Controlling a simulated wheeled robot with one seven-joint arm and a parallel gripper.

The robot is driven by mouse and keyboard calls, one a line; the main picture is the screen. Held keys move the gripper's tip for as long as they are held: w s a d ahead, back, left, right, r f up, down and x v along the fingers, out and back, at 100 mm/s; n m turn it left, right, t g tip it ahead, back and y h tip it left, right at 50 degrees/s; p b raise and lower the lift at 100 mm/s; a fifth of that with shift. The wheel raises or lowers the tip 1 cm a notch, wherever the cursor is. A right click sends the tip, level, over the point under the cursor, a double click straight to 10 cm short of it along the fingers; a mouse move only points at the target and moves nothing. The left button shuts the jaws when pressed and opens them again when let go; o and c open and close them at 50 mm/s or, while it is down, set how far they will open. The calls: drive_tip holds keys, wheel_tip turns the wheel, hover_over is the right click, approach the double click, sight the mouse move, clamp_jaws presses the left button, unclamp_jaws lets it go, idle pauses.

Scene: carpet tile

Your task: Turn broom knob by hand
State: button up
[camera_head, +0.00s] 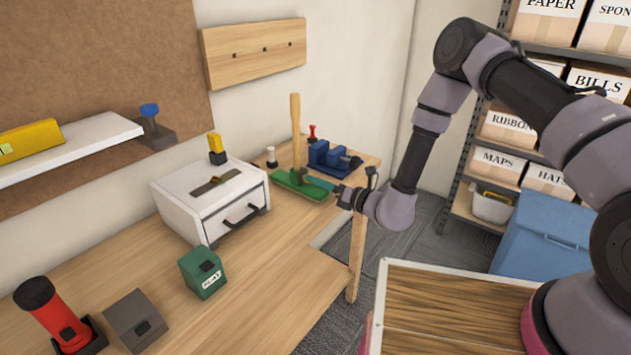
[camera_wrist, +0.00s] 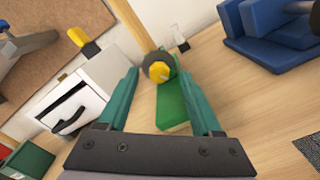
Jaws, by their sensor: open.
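The broom stands on the wooden bench, with a green head (camera_head: 300,187) lying flat and a wooden handle (camera_head: 295,128) rising upright from it. In the wrist view the green head (camera_wrist: 173,106) lies beneath my fingers, and the handle (camera_wrist: 130,28) runs up out of frame. A round dark knob with a yellow centre (camera_wrist: 159,69) sits at the handle's foot. My gripper (camera_head: 318,182) reaches in from the right, low over the broom head. In the wrist view its teal fingers are open, one on each side of the knob; I cannot tell whether they touch it.
A blue vise (camera_head: 333,158) stands close behind the broom, and a white drawer box (camera_head: 212,200) stands to its left. A small green box (camera_head: 203,272) and a red flashlight (camera_head: 55,312) are nearer on the bench. Bare bench top lies in front of the broom.

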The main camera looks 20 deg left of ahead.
drive_tip(key=v, duration=0.9)
drive_tip(key=shift+d, duration=0.2)
drive_tip(key=shift+s, duration=0.1)
drive_tip(key=s+d+r+n+g, duration=0.2)
drive_tip(key=r+n+g, duration=0.3)
drive_tip(key=r+n, duration=0.5)
drive_tip(key=s+d+r+n+g, duration=0.25)
drive_tip(key=r+n+g, duration=0.25)
drive_tip(key=r, duration=0.8)
drive_tip(key=s+d+r+n+t+h, duration=0.3)
drive_tip(key=d+r+h, duration=0.2)
drive_tip(key=d, duration=0.5)
drive_tip(key=s+d+r+n+t+h, duration=0.3)
drive_tip(key=d+r, duration=0.4)
drive_tip(key=d, duration=0.3)
drive_tip(key=s+d+r+n+t+h, duration=0.3)
drive_tip(key=d+r+h, duration=0.3)
drive_tip(key=d, duration=0.4)
drive_tip(key=shift+s+r+n+t+h, duration=0.3)
drive_tip(key=shift+r+n+t, duration=0.1)
drive_tip(key=shift+n+t, duration=0.4)
drive_tip(key=shift+a, duration=0.1)
